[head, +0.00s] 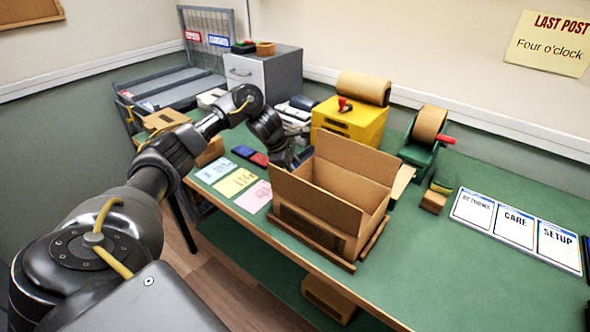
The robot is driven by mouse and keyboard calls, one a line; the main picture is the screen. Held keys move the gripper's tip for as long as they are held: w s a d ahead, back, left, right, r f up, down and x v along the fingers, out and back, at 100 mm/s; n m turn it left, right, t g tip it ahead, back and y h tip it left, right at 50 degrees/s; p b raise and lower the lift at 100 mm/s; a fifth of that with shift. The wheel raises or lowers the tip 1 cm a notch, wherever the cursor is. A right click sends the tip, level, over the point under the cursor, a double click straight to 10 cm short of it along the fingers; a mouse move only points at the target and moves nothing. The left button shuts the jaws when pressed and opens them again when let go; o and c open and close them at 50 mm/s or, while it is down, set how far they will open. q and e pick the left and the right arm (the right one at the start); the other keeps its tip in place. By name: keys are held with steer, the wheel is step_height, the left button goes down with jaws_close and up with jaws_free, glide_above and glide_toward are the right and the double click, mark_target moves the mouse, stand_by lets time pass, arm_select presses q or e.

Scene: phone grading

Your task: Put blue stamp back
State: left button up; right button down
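My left arm reaches across from the left, and its gripper (287,160) points down just behind the left flap of the open cardboard box. Its fingertips are small, dark and partly hidden, so I cannot tell whether they are open or hold anything. A blue pad (243,151) and a red pad (260,159) lie on the green table just left of the gripper. I cannot make out a blue stamp; it may be hidden by the gripper or box. My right gripper is not in view.
The open cardboard box (318,217) stands at the table's front edge. Blue, yellow and pink sheets (235,182) lie left of it. A yellow dispenser (350,122) and a green tape dispenser (418,150) stand behind. Labelled cards (515,229) lie right. The front right table is clear.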

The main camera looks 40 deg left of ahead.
arm_select(q)
steer(key=shift+f, duration=0.1)
steer(key=shift+f, duration=0.15)
steer(key=o, duration=0.8)
